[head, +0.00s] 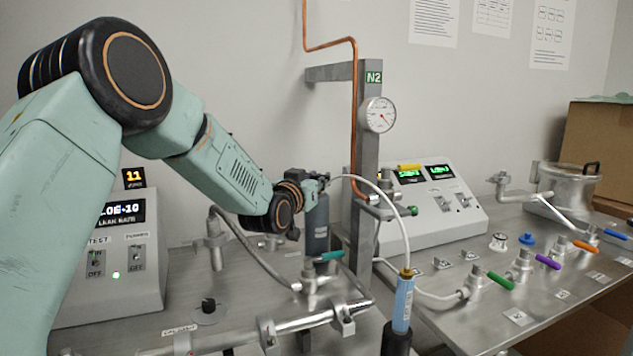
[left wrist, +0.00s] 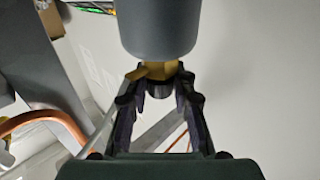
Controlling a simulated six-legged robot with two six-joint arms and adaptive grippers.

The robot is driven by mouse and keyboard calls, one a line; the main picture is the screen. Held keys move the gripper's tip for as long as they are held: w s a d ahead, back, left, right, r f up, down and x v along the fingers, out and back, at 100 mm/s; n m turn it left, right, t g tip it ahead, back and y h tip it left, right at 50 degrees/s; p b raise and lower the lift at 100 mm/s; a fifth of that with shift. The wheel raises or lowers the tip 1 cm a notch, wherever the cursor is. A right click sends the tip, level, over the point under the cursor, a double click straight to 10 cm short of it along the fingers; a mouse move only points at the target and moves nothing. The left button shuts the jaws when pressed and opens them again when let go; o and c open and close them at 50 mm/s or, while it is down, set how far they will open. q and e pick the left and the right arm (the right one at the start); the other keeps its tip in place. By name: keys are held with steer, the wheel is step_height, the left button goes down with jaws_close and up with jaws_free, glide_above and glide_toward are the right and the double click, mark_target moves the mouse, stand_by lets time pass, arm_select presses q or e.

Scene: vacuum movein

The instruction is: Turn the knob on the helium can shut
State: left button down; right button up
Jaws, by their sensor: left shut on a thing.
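A dark grey can (head: 317,228) stands upright behind the steel pipework in the head view; I take it to be the helium can. The left wrist view shows the can's rounded grey body (left wrist: 158,28) and a brass valve (left wrist: 160,70) on its end. My left gripper (head: 318,181) is at the top of this can. In the left wrist view my left gripper (left wrist: 161,92) has its fingers closed around a small dark knob (left wrist: 160,89) beside the brass part. How far the knob is turned cannot be told. My right gripper is not in view.
A leak-rate box (head: 108,262) stands left. A grey post (head: 366,170) with gauge (head: 379,115) and copper pipe (head: 355,110) rises just right of the can. A blue cylinder (head: 402,305) with a white hose stands in front. Valves with coloured handles line the right side.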

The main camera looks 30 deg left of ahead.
arm_select(q)
steer(key=shift+d+r+n+y, duration=0.15)
steer(key=shift+n+y, duration=0.45)
steer(key=shift+y, duration=0.4)
steer(key=shift+r+n+g+y+p, duration=0.1)
steer(key=shift+n+g+y+p, duration=0.3)
steer(key=shift+n+y+p, duration=0.45)
steer(key=n+g+y+p, duration=0.2)
steer(key=n+y+p, duration=0.1)
steer(key=y, duration=0.2)
steer(key=shift+n+g+y+p, duration=1.1)
steer(key=shift+y+p, duration=0.1)
steer(key=shift+y, duration=0.15)
steer(key=shift+w, duration=0.1)
steer(key=c, duration=1.1)
jaws_free()
steer(key=shift+c, duration=0.2)
steer(key=shift+o, duration=0.2)
steer(key=shift+f, duration=0.2)
